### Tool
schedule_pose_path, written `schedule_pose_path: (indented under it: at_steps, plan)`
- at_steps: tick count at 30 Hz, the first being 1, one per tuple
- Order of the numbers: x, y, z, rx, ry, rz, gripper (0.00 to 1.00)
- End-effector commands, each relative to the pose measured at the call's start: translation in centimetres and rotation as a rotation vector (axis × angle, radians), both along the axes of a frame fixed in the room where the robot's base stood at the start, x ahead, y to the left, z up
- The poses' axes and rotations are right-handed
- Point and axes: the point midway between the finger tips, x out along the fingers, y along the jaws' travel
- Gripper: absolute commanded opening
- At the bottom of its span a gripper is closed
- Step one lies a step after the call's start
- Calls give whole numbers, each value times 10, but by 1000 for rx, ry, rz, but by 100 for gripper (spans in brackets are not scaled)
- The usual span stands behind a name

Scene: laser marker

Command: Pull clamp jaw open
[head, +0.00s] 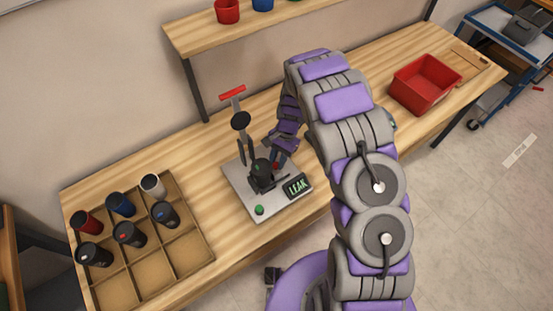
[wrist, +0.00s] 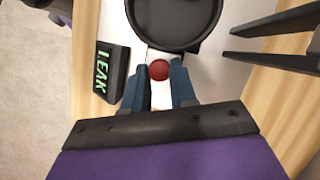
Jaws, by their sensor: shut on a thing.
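The clamp fixture stands on a grey base plate (head: 244,187) on the wooden bench. Its black round holder (head: 261,168) sits at the middle of the plate and shows as a dark ring in the wrist view (wrist: 172,45). A red ball knob (wrist: 159,69) is at the near rim of this holder. My gripper (wrist: 160,72) has its two blue-grey fingers on either side of the knob, shut on it. In the head view my gripper (head: 277,160) comes down at the right side of the holder. The exact join between knob and clamp jaw is hidden.
A display reading LEAK (head: 298,186) and a green button (head: 259,210) are on the plate. A dark upright with a red top (head: 232,92) stands behind. A divided tray (head: 190,262) with several cups is left; a red bin (head: 425,84) is right.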

Motion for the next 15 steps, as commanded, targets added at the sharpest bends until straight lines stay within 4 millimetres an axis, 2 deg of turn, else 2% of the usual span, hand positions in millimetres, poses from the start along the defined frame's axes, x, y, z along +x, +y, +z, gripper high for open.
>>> schedule_pose_path:
  at_steps: [3,10,11,15]
  plan:
    - [9,-9,2,0,-8,-3,0]
    - [10,-11,1,0,-12,-3,0]
    - [10,-11,1,0,-12,-3,29]
    - [9,-11,1,0,-10,-2,43]
